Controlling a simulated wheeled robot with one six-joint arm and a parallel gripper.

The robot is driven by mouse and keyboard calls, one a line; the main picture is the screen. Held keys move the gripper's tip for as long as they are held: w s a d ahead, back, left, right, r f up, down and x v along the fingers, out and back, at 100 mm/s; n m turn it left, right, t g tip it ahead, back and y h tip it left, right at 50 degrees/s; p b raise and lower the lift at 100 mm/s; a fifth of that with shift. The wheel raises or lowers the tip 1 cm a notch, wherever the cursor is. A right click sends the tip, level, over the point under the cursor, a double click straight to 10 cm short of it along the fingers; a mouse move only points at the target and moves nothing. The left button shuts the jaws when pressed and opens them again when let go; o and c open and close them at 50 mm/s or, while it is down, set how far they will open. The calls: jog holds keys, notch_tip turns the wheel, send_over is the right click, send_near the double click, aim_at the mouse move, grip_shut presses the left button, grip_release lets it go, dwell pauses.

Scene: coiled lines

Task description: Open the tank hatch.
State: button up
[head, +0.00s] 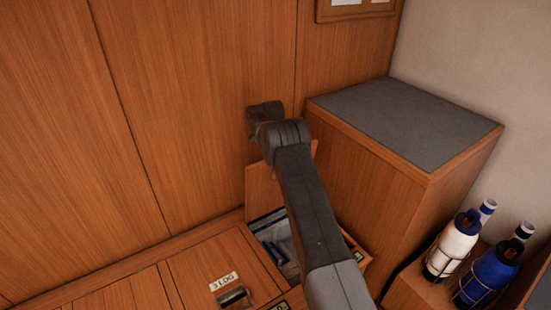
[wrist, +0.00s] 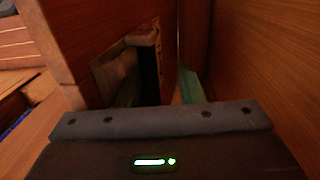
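A wooden hatch lid (head: 263,188) stands raised, close to upright, at the back of an open compartment (head: 272,225) in the bench top. In the wrist view a wooden panel (wrist: 105,25) with a dark recess (wrist: 118,75) stands close in front of my gripper (wrist: 160,120); it appears to be this lid. My arm reaches over the compartment in the head view, and its end (head: 265,112) is beside the wall, above the lid. The fingertips are not clear in either view, so I cannot tell whether they touch the lid. My arm hides part of the opening.
A closed hatch with a white label (head: 223,281) and a dark recess (head: 233,297) lies left of the opening. A grey-topped wooden cabinet (head: 405,120) stands right of my arm. Two bottles, white (head: 452,250) and blue (head: 488,275), stand in racks at the right.

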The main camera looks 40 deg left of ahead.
jog(key=shift+w+r, duration=0.1)
jog(key=shift+w, duration=0.05)
notch_tip(320, 180, up, 14)
jog(key=a+p, duration=0.1)
jog(key=shift+w+f, duration=0.15)
jog(key=shift+f, duration=0.1)
jog(key=shift+c, duration=0.3)
